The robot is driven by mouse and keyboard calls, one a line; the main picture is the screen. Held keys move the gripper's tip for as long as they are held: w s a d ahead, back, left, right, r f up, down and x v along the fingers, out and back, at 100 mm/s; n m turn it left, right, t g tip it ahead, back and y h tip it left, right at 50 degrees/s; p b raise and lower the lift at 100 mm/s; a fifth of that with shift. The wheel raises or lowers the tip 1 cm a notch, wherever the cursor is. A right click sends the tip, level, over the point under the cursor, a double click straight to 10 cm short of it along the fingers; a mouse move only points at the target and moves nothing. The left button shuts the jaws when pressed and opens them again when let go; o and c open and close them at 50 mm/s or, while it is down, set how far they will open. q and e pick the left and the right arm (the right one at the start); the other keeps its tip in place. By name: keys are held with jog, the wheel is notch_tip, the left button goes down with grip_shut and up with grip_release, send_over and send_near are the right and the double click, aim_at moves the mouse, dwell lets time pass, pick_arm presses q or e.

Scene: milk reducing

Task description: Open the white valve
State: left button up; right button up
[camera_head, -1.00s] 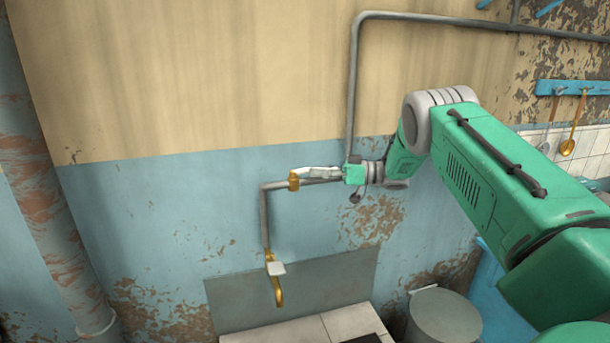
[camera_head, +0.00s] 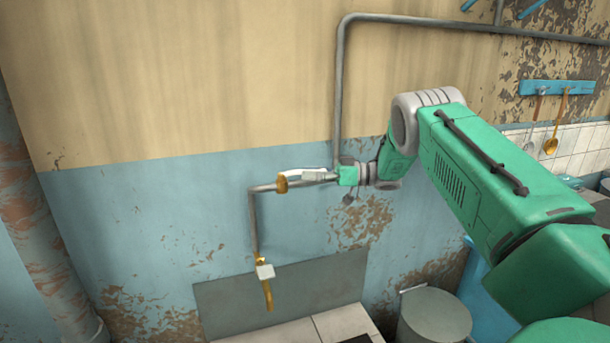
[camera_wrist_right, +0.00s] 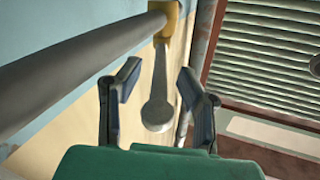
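A brass valve (camera_head: 282,184) with a pale grey-white lever sits on the horizontal wall pipe. In the right wrist view the brass body (camera_wrist_right: 172,18) is at the top, and its rounded lever (camera_wrist_right: 157,108) points toward my palm. My right gripper (camera_head: 318,174) is at this valve. In the right wrist view my right gripper (camera_wrist_right: 160,88) is open, with its fingers on either side of the lever and visible gaps between. A lower tap with a brass spout (camera_head: 268,296) has a small white handle (camera_head: 265,271). My left gripper is not in view.
The grey pipe (camera_head: 338,90) runs up the wall beside my right gripper and also shows close by in the right wrist view (camera_wrist_right: 70,68). A grey lidded bin (camera_head: 434,318) stands low at the right. Ladles (camera_head: 551,145) hang on a blue rack (camera_head: 556,88).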

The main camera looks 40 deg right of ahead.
jog(key=v, duration=1)
jog(key=shift+d+f, duration=0.15)
jog(key=shift+d, duration=0.25)
jog(key=shift+s, duration=0.1)
jog(key=shift+c, duration=0.3)
